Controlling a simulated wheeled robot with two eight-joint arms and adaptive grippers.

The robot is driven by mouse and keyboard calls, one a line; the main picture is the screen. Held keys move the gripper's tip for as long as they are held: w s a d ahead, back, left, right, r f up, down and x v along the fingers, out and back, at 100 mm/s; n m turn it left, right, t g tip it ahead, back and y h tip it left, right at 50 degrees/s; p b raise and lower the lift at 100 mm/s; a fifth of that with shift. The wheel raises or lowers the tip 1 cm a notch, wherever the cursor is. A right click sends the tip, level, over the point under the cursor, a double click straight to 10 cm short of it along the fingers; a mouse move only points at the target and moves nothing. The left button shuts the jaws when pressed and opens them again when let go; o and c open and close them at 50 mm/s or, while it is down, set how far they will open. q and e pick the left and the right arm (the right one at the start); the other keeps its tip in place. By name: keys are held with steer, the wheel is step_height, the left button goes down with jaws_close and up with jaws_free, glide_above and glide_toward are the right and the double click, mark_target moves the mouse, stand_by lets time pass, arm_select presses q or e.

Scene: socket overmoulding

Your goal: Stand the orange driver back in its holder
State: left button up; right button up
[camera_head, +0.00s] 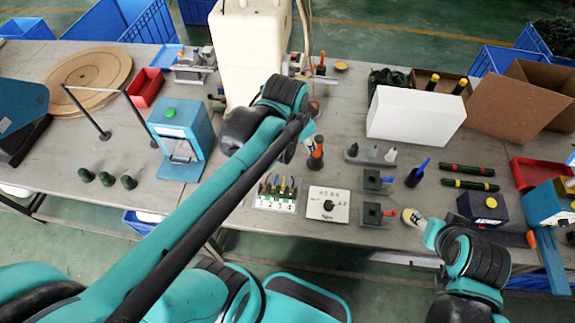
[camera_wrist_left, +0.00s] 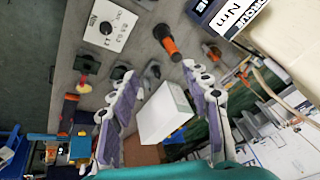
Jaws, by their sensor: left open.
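The orange driver (camera_head: 316,153), orange with dark bands, appears upright on the bench, close to my left gripper (camera_head: 309,138). In the left wrist view the orange and black driver (camera_wrist_left: 168,44) shows beyond the fingertips of my left gripper (camera_wrist_left: 159,74). The white fingers with purple pads are spread and nothing is between the pads. I cannot tell whether the driver's lower end sits in a holder; no separate holder shows clearly. My right gripper (camera_head: 409,217) is low at the front right of the bench, and its fingers are too small to read.
A white torque box (camera_head: 327,205) and dark fixtures (camera_head: 376,181) stand nearby. A grey stand (camera_head: 369,156), a dark cup with a blue driver (camera_head: 416,174) and a white box (camera_head: 415,113) are to the right. A cream tank (camera_head: 245,45) stands behind my left gripper.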

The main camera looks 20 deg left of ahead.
arm_select(q)
steer(key=s+f+n+t, duration=0.2)
steer(key=s+n, duration=0.3)
steer(key=s, duration=0.3)
steer(key=shift+s+n+t, duration=0.3)
steer(key=shift+s+n, duration=0.05)
steer(key=shift+n, duration=0.05)
step_height(320, 180, down, 7)
steer(key=b, duration=0.7)
steer(key=shift+f, duration=0.1)
